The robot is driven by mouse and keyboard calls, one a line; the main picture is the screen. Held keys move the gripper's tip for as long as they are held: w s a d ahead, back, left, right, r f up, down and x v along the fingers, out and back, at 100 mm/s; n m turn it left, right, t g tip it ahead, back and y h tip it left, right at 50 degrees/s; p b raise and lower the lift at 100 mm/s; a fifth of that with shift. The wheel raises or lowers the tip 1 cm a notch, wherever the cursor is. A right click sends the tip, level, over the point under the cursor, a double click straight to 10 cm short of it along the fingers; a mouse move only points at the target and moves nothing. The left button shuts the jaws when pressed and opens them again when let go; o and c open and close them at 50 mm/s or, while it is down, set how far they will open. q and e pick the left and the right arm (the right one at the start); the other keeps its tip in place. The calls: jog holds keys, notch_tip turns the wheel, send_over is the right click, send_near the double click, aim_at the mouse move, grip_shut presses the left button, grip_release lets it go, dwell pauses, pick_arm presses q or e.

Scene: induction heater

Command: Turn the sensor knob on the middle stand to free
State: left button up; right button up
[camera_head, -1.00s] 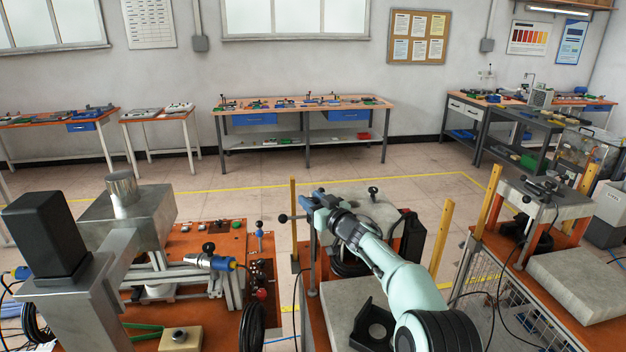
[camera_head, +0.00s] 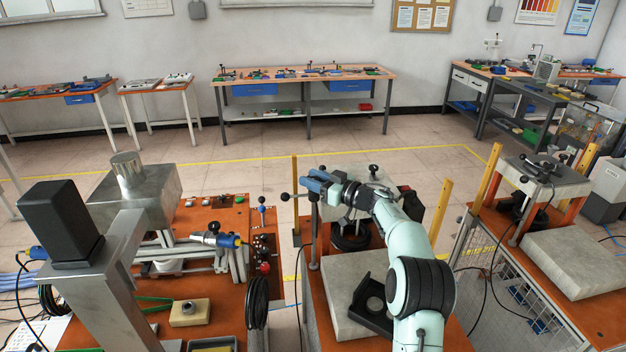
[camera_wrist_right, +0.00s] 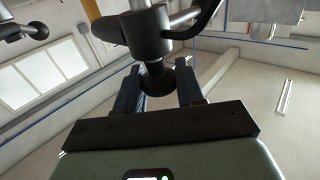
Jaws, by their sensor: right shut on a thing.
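The middle stand (camera_head: 382,195) has a light metal top plate, with a black-ball lever (camera_head: 285,197) at its left side and a small black knob (camera_head: 373,169) on top. My right gripper (camera_head: 318,183) reaches over the stand's left part with its blue fingers pointing left. The right wrist view shows a black knob (camera_wrist_right: 157,80) between the two fingers (camera_wrist_right: 160,92), below a dark bracket and rod. The gripper is shut on this knob. The head view hides the held knob behind the fingers, so its setting cannot be told. My left gripper is not in view.
A grey block (camera_head: 345,310) with a black angled holder (camera_head: 372,305) lies before the middle stand. Another stand (camera_head: 545,180) is at the right. A bench with a metal machine (camera_head: 135,205) and a coiled black cable (camera_head: 257,300) is at the left. Yellow posts flank the middle stand.

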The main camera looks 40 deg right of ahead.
jog(key=shift+d+r, duration=0.15)
jog(key=shift+r, duration=0.15)
jog(key=o, duration=0.8)
jog(key=shift+o, duration=0.8)
jog(key=shift+s, duration=0.15)
jog(key=shift+f, duration=0.1)
jog(key=shift+s+f, duration=0.15)
jog(key=shift+s, duration=0.05)
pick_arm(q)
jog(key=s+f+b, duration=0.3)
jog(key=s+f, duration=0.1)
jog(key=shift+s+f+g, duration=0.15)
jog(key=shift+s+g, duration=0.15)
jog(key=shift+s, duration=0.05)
pick_arm(e)
jog(key=v, duration=1.3)
